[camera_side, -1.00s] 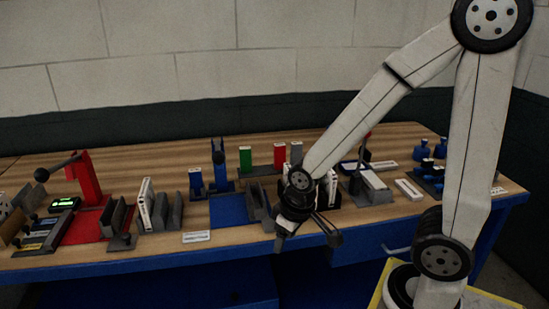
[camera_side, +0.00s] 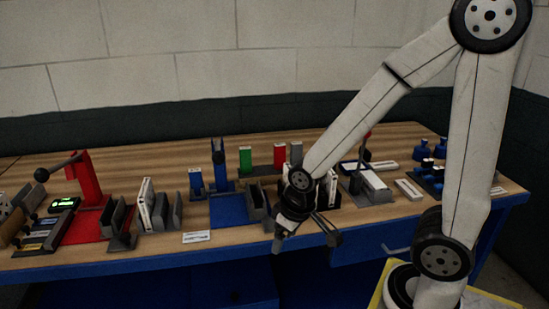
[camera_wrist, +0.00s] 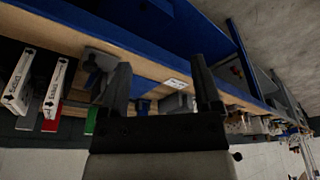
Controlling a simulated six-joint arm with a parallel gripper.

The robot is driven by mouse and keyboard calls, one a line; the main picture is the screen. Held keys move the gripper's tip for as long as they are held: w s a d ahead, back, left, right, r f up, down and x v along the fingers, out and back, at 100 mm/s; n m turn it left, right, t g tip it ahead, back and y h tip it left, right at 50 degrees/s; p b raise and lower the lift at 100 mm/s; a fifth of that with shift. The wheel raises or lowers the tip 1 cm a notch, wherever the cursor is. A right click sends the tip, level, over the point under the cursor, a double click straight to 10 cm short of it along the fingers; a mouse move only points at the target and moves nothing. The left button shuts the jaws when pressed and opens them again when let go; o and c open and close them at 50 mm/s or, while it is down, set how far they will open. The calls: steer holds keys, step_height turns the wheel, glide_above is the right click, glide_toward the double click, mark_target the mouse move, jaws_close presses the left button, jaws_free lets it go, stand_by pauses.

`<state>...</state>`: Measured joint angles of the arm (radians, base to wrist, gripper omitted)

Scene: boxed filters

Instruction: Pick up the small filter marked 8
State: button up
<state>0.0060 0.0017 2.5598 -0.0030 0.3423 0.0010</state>
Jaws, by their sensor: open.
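My gripper (camera_side: 306,243) is open and empty, in front of the table's front edge in the side view. In the wrist view its two fingers (camera_wrist: 162,88) stand wide apart with the table edge beyond them. I cannot make out a filter marked 8 in either view. Two white boxes with dark print (camera_wrist: 36,85) stand at the left of the wrist view, outside the fingers. In the side view a white box (camera_side: 332,186) stands partly hidden behind my gripper, and another white box (camera_side: 147,204) stands upright in a holder at left. Their numbers are unreadable.
The wooden table (camera_side: 240,243) has a blue front. A red lever press (camera_side: 86,183) stands at left; green (camera_side: 245,159) and red (camera_side: 279,156) blocks stand at the back. A blue mat (camera_side: 228,209) lies at centre, and a white label (camera_side: 196,237) lies near the front edge.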

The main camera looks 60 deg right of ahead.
steer(key=w+d+m+t+h, duration=0.1)
steer(key=w+d+m+t, duration=0.1)
steer(key=d, duration=0.5)
steer(key=w+d+m+t+h, duration=0.1)
steer(key=w+d+t+h, duration=0.1)
steer(key=d, duration=0.6)
steer(key=m+t+h, duration=0.3)
steer(key=m+h, duration=0.1)
glide_toward(326, 182)
step_height(326, 182, up, 3)
steer(key=w+d, duration=0.1)
steer(key=d, duration=0.2)
steer(key=shift+w+a+f, duration=0.15)
steer(key=shift+a, duration=0.05)
steer(key=shift+w, duration=0.1)
steer(key=shift+x, duration=1.25)
steer(key=shift+x, duration=2.6)
steer(key=shift+d, duration=0.1)
